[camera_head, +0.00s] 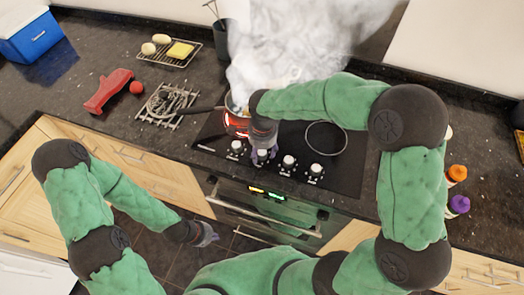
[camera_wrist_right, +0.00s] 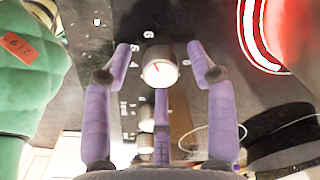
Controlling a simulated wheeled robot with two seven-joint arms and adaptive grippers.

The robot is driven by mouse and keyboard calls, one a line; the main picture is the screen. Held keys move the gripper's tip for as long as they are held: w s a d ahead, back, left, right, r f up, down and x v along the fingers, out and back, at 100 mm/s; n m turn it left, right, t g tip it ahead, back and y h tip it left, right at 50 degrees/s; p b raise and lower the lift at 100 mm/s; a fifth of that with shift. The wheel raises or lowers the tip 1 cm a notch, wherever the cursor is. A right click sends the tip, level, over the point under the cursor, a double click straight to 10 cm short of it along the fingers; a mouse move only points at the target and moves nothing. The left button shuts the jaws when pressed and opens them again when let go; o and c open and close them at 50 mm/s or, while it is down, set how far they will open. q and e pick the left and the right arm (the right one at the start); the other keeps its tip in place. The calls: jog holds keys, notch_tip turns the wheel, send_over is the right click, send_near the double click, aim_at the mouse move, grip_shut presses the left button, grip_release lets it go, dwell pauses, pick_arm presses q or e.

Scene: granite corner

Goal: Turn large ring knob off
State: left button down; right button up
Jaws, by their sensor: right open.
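A row of several white knobs runs along the front of the black cooktop (camera_head: 345,172). My right gripper (camera_head: 263,158) is over one knob near the middle of the row. In the right wrist view this white knob (camera_wrist_right: 160,70), with a dark mark on its face, sits between the open purple fingers of the right gripper (camera_wrist_right: 165,62), with gaps at the sides. I cannot tell which ring each knob serves. A ring glows red (camera_wrist_right: 243,35) under a pot (camera_head: 232,103). My left gripper (camera_head: 208,237) hangs low before the cabinets, too small to judge its jaws.
Steam or smoke (camera_head: 290,50) rises above the pot, whose handle (camera_head: 203,108) points left. An unlit ring (camera_head: 326,138) lies to the right. A wire trivet (camera_head: 168,104), red object (camera_head: 107,92) and bottles (camera_head: 457,174) stand on the counter. The oven (camera_head: 265,208) is below.

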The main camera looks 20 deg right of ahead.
jog(key=c, duration=1.2)
jog(key=shift+o, duration=0.2)
